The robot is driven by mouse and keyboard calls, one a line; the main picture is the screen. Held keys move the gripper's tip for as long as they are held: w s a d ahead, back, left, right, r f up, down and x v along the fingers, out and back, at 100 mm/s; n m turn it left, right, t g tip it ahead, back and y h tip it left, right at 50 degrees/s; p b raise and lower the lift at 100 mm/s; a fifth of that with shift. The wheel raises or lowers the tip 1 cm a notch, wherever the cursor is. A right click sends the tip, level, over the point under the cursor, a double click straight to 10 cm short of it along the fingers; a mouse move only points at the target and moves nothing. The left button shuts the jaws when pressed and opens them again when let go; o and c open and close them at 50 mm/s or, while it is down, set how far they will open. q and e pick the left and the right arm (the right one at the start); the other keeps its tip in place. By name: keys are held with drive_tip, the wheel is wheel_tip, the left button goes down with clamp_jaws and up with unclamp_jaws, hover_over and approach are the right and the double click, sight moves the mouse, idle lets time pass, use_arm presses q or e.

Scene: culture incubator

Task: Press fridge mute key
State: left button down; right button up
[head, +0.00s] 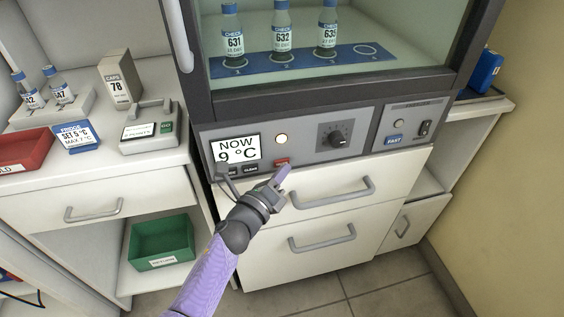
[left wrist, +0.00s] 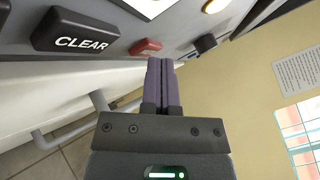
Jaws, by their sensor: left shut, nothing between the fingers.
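The fridge control panel (head: 300,139) carries a display (head: 237,149) reading "NOW 9 °C", a glowing round lamp (head: 281,139) and a small red key (head: 281,162) below the lamp. The red key's lettering is too small to read. In the left wrist view the red key (left wrist: 146,46) lies just beyond and left of the fingertips, beside the black CLEAR key (left wrist: 72,36). My left gripper (head: 284,172) is shut and empty, its purple fingertips just below the red key. I cannot tell whether they touch it. My right gripper is not in view.
Drawer handles (head: 333,192) stick out below the panel. Bottles (head: 282,28) stand behind the glass above. A blue-and-white card (head: 76,136) reads "SET 5 °C".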

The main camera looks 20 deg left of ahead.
use_arm(q)
drive_tip(key=shift+s+d, duration=0.25)
drive_tip(key=shift+s, duration=0.15)
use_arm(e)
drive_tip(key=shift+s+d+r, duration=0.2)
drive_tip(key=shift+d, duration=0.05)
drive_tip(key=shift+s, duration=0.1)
use_arm(q)
drive_tip(key=s+d, duration=0.1)
drive_tip(key=s, duration=0.1)
drive_tip(key=s+d+p, duration=0.1)
drive_tip(key=s, duration=0.1)
drive_tip(key=shift+d, duration=0.4)
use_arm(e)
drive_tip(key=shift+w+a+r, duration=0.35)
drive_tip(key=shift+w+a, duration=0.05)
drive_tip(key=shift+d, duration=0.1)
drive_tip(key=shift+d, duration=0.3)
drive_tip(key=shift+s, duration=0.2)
